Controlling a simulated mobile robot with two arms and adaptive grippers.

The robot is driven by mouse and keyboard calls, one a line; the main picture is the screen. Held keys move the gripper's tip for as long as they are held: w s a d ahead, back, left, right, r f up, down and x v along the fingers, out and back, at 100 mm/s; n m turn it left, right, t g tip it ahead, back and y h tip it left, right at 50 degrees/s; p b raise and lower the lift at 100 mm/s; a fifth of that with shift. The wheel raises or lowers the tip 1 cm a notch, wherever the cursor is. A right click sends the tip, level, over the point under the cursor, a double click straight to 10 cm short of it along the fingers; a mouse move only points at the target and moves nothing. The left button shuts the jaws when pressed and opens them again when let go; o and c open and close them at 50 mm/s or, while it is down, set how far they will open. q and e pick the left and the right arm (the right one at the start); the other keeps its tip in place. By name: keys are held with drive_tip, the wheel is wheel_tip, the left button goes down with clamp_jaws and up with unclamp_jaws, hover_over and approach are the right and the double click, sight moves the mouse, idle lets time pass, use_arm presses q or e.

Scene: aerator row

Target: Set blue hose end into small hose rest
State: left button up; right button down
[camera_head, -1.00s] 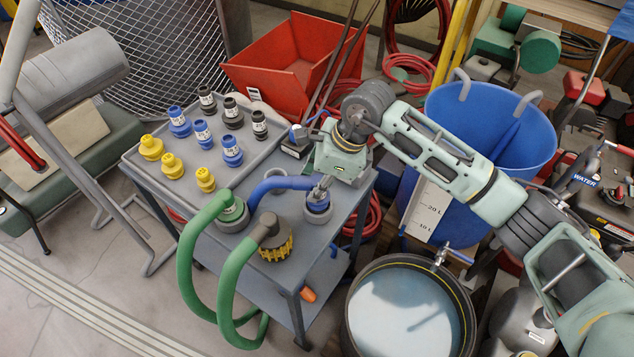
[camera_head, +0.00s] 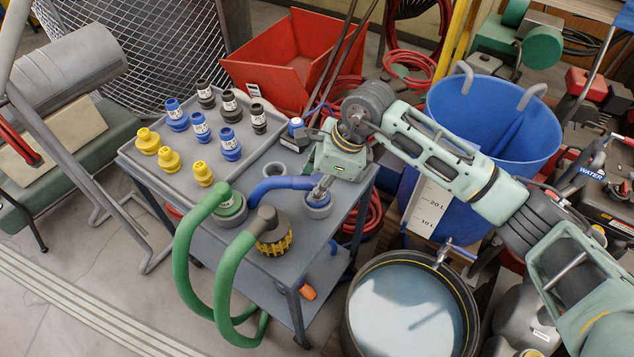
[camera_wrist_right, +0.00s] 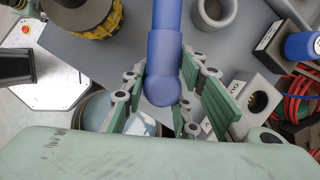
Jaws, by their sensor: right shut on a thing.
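The blue hose (camera_head: 283,185) arches over the grey cart top, and its far end is in my right gripper (camera_head: 320,188). In the right wrist view the rounded blue hose end (camera_wrist_right: 163,88) lies between the green-padded fingers of that gripper (camera_wrist_right: 160,105). I cannot tell which is the small hose rest. My left gripper is out of view.
A green hose (camera_head: 188,250) loops over the cart's front edge, one end in a yellow-black holder (camera_head: 273,246). A tray (camera_head: 150,185) with several yellow, blue and black fittings fills the left. A water barrel (camera_head: 458,275) stands front right, a blue tub (camera_head: 480,130) behind.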

drive_tip(key=shift+f, duration=0.15)
drive_tip(key=c, duration=1.3)
unclamp_jaws()
